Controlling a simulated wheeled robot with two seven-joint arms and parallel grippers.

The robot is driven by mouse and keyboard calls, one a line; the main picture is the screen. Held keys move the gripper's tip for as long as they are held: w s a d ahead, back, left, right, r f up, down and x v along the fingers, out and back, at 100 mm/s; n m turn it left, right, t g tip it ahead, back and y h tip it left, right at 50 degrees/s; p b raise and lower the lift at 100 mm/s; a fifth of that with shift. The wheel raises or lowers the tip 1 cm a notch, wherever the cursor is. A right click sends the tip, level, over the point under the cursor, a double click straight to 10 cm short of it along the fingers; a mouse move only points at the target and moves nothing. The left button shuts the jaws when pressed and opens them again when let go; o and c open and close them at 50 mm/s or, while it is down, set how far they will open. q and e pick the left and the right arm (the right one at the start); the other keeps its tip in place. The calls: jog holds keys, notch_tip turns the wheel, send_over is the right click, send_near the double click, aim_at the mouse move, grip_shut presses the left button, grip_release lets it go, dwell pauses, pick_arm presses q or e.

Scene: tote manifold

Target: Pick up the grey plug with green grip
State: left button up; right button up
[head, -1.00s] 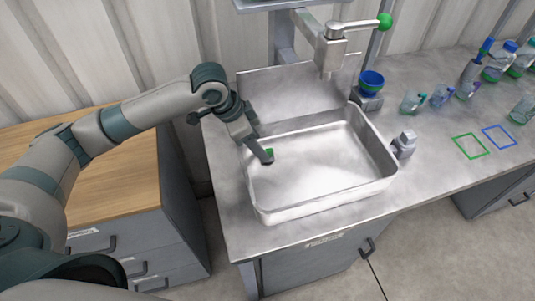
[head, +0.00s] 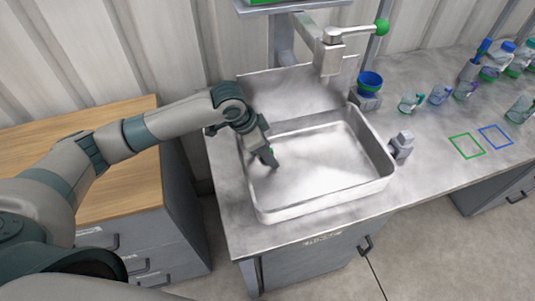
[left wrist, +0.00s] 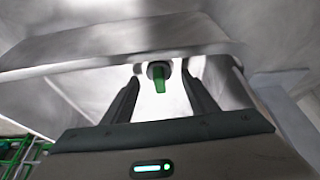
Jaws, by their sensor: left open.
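The grey plug with green grip (left wrist: 158,76) shows in the left wrist view between my open fingers, its green grip pointing towards the gripper. I cannot tell whether the fingers touch it. In the head view my left gripper (head: 267,158) points down into the left part of the metal basin (head: 325,200) and almost hides the plug; only a bit of green shows beside the fingers. In the left wrist view my left gripper (left wrist: 161,88) has one finger on each side of the plug. My right gripper is not in view.
The basin's raised rim surrounds the gripper. A tap with a green-knobbed lever (head: 383,27) stands behind. Green (head: 467,146) and blue (head: 496,137) outlined squares are empty.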

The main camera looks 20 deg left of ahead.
aim_at(272, 149)
pick_arm(q)
jog(key=c, duration=1.1)
jog(key=shift+r, duration=0.1)
jog(key=shift+r+b, duration=0.3)
jog(key=shift+r, duration=0.25)
notch_tip(272, 149, up, 2)
jog(key=shift+r+b, duration=0.15)
jog(key=shift+b, duration=0.35)
jog(key=s+d+r+b, duration=0.2)
jog(key=s+d+r, duration=0.3)
jog(key=d, duration=0.5)
notch_tip(272, 149, up, 2)
jog(key=shift+s+d+r, duration=0.15)
jog(key=shift+d+r, duration=0.1)
